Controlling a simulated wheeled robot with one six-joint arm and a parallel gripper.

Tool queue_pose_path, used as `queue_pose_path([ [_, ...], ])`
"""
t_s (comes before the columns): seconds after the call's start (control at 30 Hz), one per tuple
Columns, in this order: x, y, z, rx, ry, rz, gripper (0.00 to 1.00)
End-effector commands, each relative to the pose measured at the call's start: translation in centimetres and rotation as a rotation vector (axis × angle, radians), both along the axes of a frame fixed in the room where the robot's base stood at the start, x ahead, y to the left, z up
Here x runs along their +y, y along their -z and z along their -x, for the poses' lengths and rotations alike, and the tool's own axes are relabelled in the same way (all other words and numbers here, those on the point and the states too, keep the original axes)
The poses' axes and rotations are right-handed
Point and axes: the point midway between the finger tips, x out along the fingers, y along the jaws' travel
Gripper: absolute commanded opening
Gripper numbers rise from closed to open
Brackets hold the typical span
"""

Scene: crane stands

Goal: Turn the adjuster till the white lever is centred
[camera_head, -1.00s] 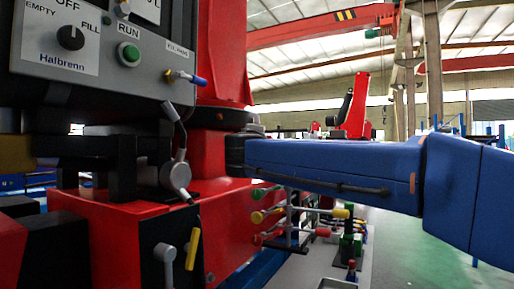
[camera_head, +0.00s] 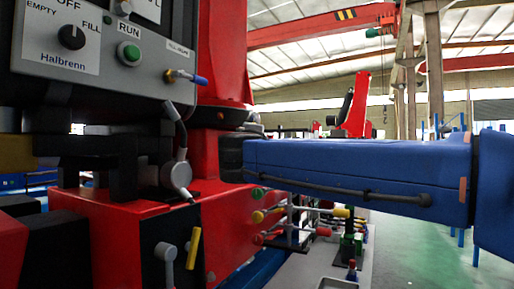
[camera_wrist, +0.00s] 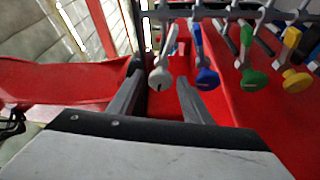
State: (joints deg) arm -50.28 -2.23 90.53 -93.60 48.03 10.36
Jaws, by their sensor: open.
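In the wrist view a white lever (camera_wrist: 160,76) with a rounded end hangs from a grey rail (camera_wrist: 215,11). My gripper (camera_wrist: 159,82) is open, with one dark finger on each side of the white lever's end; I cannot tell whether either finger touches it. A blue lever (camera_wrist: 206,78) hangs just right of the right finger. A green lever (camera_wrist: 252,75) and a yellow lever (camera_wrist: 296,79) hang further right. No part stands out clearly as the adjuster. My gripper does not show in the head view.
In the head view a grey control panel (camera_head: 100,85) with a black knob (camera_head: 71,37) and a green button (camera_head: 131,53) stands left. A blue-tipped lever (camera_head: 200,81) sticks out from it. Red machine body (camera_head: 110,225) lies below. Green floor (camera_head: 410,250) is open at right.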

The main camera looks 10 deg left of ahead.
Motion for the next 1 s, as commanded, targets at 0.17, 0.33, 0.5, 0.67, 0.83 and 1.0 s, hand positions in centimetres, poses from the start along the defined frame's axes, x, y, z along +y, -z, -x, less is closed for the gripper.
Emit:
queue_pose_path([
  [0.17, -0.1, 0.2, 3.8, 0.001, -0.003, -0.001, 0.45],
  [0.33, -0.2, 0.5, 7.0, 0.0, -0.004, -0.001, 0.45],
  [0.5, -0.3, 0.7, 9.7, 0.001, -0.003, -0.001, 0.45],
  [0.67, -0.4, 0.8, 11.3, 0.001, -0.002, 0.0, 0.45],
  [0.83, -0.4, 0.9, 12.1, 0.001, 0.0, 0.0, 0.45],
  [1.0, -0.5, 0.9, 12.1, 0.001, 0.001, 0.0, 0.45],
])
